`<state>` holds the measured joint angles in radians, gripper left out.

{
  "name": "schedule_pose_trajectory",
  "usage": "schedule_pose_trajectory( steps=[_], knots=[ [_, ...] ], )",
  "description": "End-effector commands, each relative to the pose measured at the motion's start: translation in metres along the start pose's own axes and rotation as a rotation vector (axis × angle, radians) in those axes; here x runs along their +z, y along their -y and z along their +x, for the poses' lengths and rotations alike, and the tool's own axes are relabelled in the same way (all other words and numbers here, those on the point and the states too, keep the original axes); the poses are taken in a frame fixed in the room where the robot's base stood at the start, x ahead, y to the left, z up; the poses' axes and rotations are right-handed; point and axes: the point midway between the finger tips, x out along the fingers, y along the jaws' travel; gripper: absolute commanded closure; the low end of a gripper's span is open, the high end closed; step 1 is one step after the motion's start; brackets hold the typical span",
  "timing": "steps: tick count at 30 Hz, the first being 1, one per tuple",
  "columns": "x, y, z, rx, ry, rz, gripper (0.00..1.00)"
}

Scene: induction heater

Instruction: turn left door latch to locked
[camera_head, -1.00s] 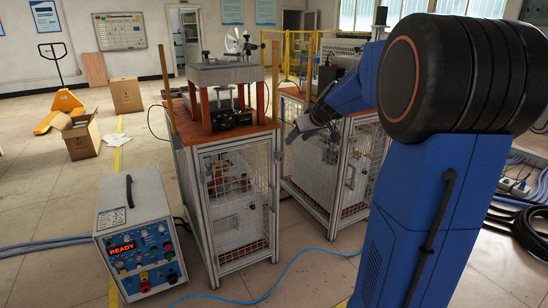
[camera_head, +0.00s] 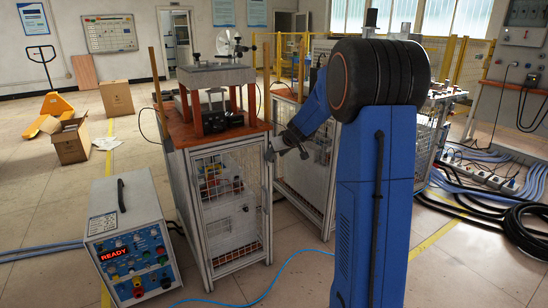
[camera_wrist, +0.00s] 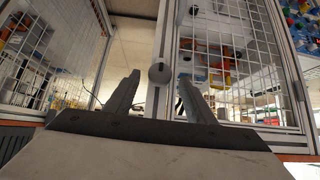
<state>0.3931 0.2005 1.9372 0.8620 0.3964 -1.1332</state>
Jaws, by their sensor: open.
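The left cabinet's mesh door (camera_head: 230,200) stands shut in the head view. In the wrist view a round grey latch knob (camera_wrist: 159,73) sits on the metal door post, and a narrow bar shows below it. My gripper (camera_head: 288,152) is beside the right post of the left cabinet in the head view. In the wrist view my gripper (camera_wrist: 160,88) has its two fingers apart, one to each side of the knob in the picture. I cannot tell whether they touch it. Nothing is visibly gripped. The head view is too small to show the latch's angle clearly.
A second mesh cabinet (camera_head: 305,175) stands close to the right of the first, with a narrow gap between. A control box (camera_head: 130,240) reading READY stands on the floor at left. A blue cable (camera_head: 270,285) crosses the floor in front. Black hoses (camera_head: 530,230) lie at right.

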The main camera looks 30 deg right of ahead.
Motion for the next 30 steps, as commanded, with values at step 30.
schedule_pose_trajectory(
  steps=[30],
  knots=[
    [0.000, -0.001, 0.022, -0.012, 0.000, 0.011, 0.90]
  ],
)
